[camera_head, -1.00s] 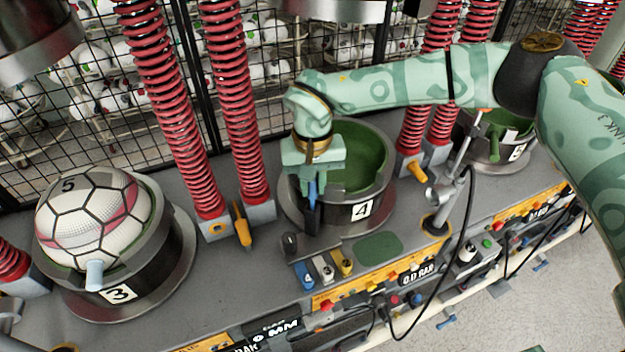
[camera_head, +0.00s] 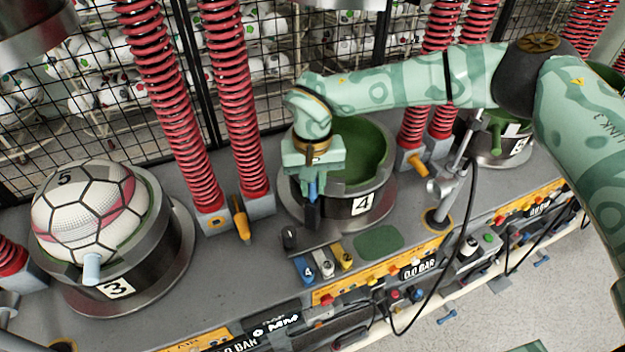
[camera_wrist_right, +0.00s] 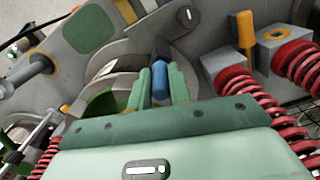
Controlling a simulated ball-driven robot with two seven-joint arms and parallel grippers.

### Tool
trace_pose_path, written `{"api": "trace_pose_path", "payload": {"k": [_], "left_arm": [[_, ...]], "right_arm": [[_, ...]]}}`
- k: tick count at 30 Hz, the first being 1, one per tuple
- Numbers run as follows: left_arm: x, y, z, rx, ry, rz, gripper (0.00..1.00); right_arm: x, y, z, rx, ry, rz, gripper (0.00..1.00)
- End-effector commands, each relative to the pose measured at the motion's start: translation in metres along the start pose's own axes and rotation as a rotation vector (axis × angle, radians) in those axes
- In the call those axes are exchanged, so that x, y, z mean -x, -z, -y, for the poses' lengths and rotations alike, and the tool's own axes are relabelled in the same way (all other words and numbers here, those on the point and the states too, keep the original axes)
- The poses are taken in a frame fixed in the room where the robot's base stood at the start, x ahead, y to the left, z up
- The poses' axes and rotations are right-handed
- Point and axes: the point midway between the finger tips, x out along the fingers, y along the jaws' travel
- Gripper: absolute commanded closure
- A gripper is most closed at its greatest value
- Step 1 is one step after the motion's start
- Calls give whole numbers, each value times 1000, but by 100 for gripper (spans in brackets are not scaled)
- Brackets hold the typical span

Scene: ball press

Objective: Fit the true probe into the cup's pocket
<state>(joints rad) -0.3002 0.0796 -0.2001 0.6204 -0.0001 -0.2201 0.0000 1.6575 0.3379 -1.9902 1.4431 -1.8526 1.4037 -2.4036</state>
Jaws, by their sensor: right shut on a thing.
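My right gripper (camera_head: 312,190) is shut on a probe with a blue upper part and dark lower part (camera_head: 312,213). The blue part of the probe (camera_wrist_right: 160,78) sits between the two fingers in the right wrist view. The probe is about upright at the left front wall of the cup marked 4 (camera_head: 350,212), which has a green lining and holds no ball. Gripper and probe cover that part of the wall, so I cannot tell whether the tip is in the pocket. My left gripper is not in view.
Blue (camera_head: 305,268), white (camera_head: 324,264) and yellow (camera_head: 343,257) blocks stand before the cup, beside a dark knob (camera_head: 290,238). Cup 3 (camera_head: 165,262) at left holds a ball (camera_head: 85,212). Red springs (camera_head: 238,100) rise behind. A jointed stand (camera_head: 440,205) with a cable is at right.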

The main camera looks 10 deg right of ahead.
Motion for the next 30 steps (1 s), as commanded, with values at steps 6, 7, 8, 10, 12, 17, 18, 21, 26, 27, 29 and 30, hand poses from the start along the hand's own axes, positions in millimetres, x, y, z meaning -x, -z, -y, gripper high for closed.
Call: {"api": "trace_pose_path", "payload": {"k": [6, 7, 8, 10, 12, 17, 18, 21, 26, 27, 29, 30], "left_arm": [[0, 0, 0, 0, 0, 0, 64], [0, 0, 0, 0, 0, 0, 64], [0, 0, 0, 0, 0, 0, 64], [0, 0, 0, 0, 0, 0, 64], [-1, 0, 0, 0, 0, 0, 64], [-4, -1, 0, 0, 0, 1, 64], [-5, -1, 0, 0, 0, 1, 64], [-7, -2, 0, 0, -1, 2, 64], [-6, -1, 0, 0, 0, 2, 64], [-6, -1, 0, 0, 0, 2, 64], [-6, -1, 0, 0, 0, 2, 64], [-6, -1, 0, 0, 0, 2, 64]], "right_arm": [[0, 0, 0, 0, 0, -1, 100], [0, 0, 0, 0, 0, -1, 100], [0, 0, 0, 0, 0, -1, 100], [0, 0, 0, 0, 0, -1, 100], [-2, 0, 0, 0, 0, 0, 100], [-8, 0, 0, 0, 0, 0, 100], [-10, 0, 0, 0, 0, 0, 100], [-14, 0, 0, 0, 0, 0, 100], [-12, 0, 0, 0, 0, -1, 55], [-12, 0, 0, 0, 0, -1, 55], [-12, 0, 0, 0, 0, -1, 55], [-12, 0, 0, 0, 0, -1, 55]]}}
